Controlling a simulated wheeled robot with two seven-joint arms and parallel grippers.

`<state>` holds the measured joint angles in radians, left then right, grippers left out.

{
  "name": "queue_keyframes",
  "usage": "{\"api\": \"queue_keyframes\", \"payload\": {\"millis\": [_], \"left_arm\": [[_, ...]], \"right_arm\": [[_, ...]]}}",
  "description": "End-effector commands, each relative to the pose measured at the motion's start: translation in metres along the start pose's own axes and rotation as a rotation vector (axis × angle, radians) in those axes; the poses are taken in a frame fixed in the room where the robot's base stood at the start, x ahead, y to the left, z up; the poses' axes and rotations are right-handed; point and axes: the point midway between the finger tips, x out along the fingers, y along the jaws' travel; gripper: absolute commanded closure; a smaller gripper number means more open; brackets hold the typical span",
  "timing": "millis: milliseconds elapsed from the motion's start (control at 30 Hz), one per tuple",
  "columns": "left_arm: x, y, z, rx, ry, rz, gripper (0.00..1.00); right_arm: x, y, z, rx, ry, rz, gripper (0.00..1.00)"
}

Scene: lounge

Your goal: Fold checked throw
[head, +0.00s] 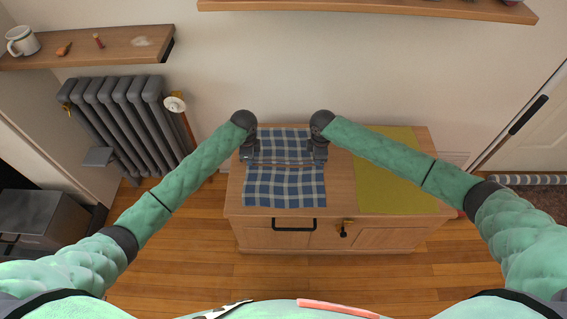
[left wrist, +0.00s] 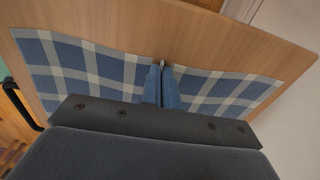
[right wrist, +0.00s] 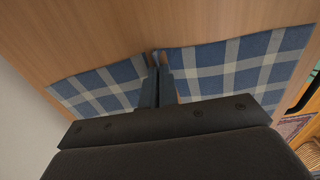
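The blue and white checked throw (head: 285,187) lies spread on the wooden cabinet top, with a raised crease running across its middle between my grippers. My left gripper (head: 250,158) is at the middle of the throw's left edge and my right gripper (head: 320,158) at the middle of its right edge. In the left wrist view the throw (left wrist: 95,68) is pinched up between nearly closed fingers (left wrist: 161,68). The right wrist view shows the same pinch on the throw (right wrist: 225,68) at the fingers (right wrist: 156,62). The fingertips are partly hidden by cloth.
A flat olive-yellow mat (head: 395,185) covers the right part of the cabinet top (head: 340,195). A black handle (head: 294,224) and a latch (head: 344,229) are on the cabinet front. A radiator (head: 120,120) stands left; shelves (head: 90,47) are on the wall above.

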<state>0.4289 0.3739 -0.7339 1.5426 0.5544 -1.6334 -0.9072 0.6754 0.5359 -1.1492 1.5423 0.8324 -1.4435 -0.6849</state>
Motion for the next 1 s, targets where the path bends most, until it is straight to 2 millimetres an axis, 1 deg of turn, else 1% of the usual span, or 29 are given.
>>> {"api": "queue_keyframes", "payload": {"millis": [267,433,1000], "left_arm": [[0.0,0.0,0.0,0.0,0.0,0.001,1.0],[-0.005,0.0,0.0,0.0,0.0,0.0,1.0],[-0.042,0.0,0.0,0.0,0.0,0.0,1.0]], "right_arm": [[0.0,0.0,0.0,0.0,0.0,0.0,1.0],[-0.005,0.0,0.0,0.0,0.0,0.0,1.0],[-0.042,0.0,0.0,0.0,0.0,0.0,1.0]]}}
